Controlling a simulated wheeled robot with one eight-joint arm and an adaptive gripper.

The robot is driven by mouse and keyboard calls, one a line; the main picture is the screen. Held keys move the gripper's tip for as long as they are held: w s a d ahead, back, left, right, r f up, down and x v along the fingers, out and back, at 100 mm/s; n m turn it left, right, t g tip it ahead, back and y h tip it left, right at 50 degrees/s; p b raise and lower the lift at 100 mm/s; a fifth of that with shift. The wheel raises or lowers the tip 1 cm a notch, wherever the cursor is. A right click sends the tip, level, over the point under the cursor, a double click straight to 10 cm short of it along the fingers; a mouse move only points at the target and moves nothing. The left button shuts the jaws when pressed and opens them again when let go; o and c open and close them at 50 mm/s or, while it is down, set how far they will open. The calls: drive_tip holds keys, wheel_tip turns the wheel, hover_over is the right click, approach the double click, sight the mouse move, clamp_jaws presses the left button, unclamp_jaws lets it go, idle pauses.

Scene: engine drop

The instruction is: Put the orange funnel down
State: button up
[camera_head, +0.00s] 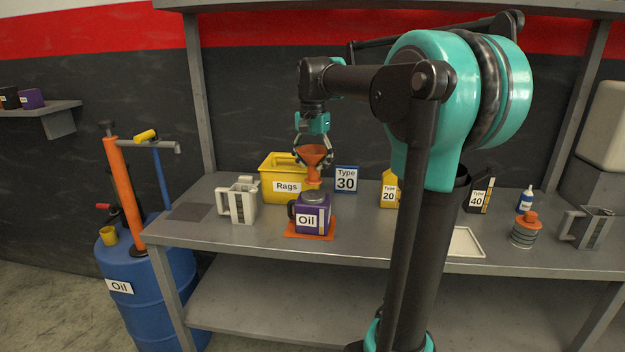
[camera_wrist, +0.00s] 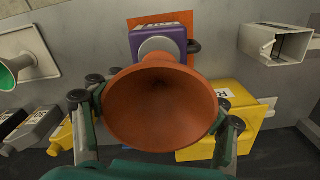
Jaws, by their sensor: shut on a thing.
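The orange funnel (camera_head: 313,156) is held upright in my gripper (camera_head: 314,150), above the workbench and just right of the yellow Rags box. In the wrist view the funnel (camera_wrist: 160,105) shows its wide open mouth, with a gripper finger (camera_wrist: 88,125) on each side. The purple Oil jug (camera_head: 312,214) with a grey cap stands on an orange mat (camera_head: 322,235) in front of and below the funnel. The jug also shows in the wrist view (camera_wrist: 150,42), and the funnel's rim hides part of it.
A dark mat (camera_head: 190,211) lies empty at left. A white tray (camera_head: 465,243) is at right.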

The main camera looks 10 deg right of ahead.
sight(313, 180)
drive_tip(key=shift+f, duration=2.05)
drive_tip(key=shift+f, duration=0.15)
drive_tip(key=o, duration=1.3)
drive_tip(key=shift+o, duration=0.2)
wheel_tip(313, 180, up, 12)
drive_tip(key=shift+r, duration=0.2)
